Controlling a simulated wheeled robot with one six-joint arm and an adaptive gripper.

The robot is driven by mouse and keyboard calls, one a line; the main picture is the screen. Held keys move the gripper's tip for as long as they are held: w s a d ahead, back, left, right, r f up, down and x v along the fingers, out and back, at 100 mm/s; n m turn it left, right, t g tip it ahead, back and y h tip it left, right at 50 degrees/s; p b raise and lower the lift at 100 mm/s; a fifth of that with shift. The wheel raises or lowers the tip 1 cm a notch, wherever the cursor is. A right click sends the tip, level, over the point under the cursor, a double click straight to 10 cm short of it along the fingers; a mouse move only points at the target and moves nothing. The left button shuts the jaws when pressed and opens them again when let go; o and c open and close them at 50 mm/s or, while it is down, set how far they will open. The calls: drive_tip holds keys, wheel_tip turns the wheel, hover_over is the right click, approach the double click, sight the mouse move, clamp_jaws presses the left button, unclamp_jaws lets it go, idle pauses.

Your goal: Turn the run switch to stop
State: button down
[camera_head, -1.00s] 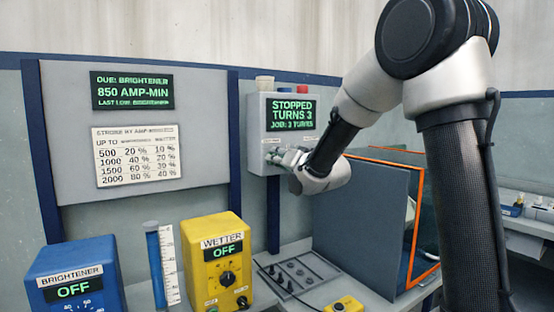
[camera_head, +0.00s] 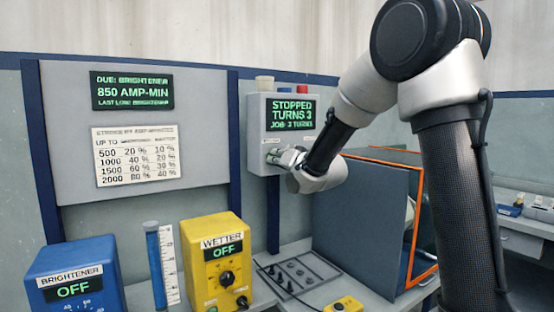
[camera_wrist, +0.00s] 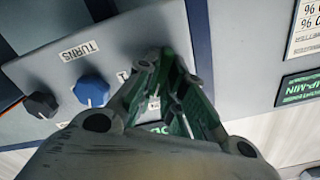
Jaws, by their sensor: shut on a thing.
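The grey control box (camera_head: 258,117) hangs on the wall in the head view. Its display (camera_head: 291,114) reads STOPPED, TURNS 3, JOB: 3 TURNS. My gripper (camera_head: 274,157) is at the lower front of the box. In the wrist view my gripper (camera_wrist: 167,85) has its green-padded fingers close together against the box face (camera_wrist: 110,28). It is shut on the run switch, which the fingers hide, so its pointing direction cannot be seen. A blue knob (camera_wrist: 91,91) under the TURNS label and a black knob (camera_wrist: 41,104) sit beside the fingers.
A red part (camera_head: 302,90) shows on top of the box. Below stand the yellow wetter unit (camera_head: 196,265) and blue brightener unit (camera_head: 100,260), both reading OFF. A grey panel (camera_head: 360,220) and an orange-edged frame (camera_head: 413,235) stand at right, near my arm.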

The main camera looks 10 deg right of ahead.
drive_tip(key=n, duration=1.3)
drive_tip(key=shift+a, duration=0.2)
drive_tip(key=shift+n, duration=0.4)
drive_tip(key=c, duration=1.5)
unclamp_jaws()
drive_tip(key=shift+s, duration=0.1)
